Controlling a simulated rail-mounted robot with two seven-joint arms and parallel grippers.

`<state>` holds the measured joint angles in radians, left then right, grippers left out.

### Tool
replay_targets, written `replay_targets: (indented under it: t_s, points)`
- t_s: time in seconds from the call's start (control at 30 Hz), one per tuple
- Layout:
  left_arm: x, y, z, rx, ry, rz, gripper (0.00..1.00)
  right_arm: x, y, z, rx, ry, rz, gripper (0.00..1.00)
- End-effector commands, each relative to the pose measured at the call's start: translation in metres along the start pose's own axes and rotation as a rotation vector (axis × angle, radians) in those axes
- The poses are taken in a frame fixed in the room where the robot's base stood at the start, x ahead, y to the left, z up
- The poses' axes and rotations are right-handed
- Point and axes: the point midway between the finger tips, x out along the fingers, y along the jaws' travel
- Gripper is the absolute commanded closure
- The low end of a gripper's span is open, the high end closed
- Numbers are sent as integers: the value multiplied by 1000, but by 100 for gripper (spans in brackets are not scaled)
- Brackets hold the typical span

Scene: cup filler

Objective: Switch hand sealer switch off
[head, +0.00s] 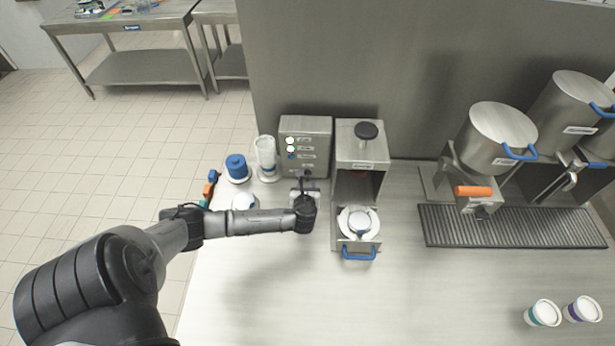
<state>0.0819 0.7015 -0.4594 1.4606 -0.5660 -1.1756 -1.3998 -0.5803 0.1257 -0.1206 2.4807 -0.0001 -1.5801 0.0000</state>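A grey metal switch box (318,127) stands against the back wall, with a column of small round knobs or lamps (291,147) and labels on its front. I cannot read which one belongs to the sealer or how it is set. The hand sealer (361,131), a metal press with a black knob on top and a blue handle in front, stands just right of the box. My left gripper (306,181) is close in front of the box's lower part. Its fingers are small and dark, so their opening is unclear. My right gripper is not in view.
A white cup or lid (358,222) sits in the sealer's front holder. Left are a clear dispenser (265,150) and a blue-topped container (237,165). Metal pots (497,135) and a drip grate (510,226) stand right. Two cups (543,313) are at the lower right. The front counter middle is clear.

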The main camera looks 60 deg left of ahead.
Motion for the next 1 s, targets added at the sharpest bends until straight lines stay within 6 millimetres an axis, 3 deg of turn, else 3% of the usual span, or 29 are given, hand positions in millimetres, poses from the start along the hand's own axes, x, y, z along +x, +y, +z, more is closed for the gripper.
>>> replay_targets:
  t_s: [0.2,0.4,0.63,1.0]
  points:
    - [42,0,-2,-1,0,3,62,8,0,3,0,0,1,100]
    - [68,0,-1,-3,0,2,62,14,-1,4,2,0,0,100]
    - [82,0,-1,-3,2,0,62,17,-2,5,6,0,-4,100]
    - [84,0,-1,-2,2,0,62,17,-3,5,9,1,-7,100]
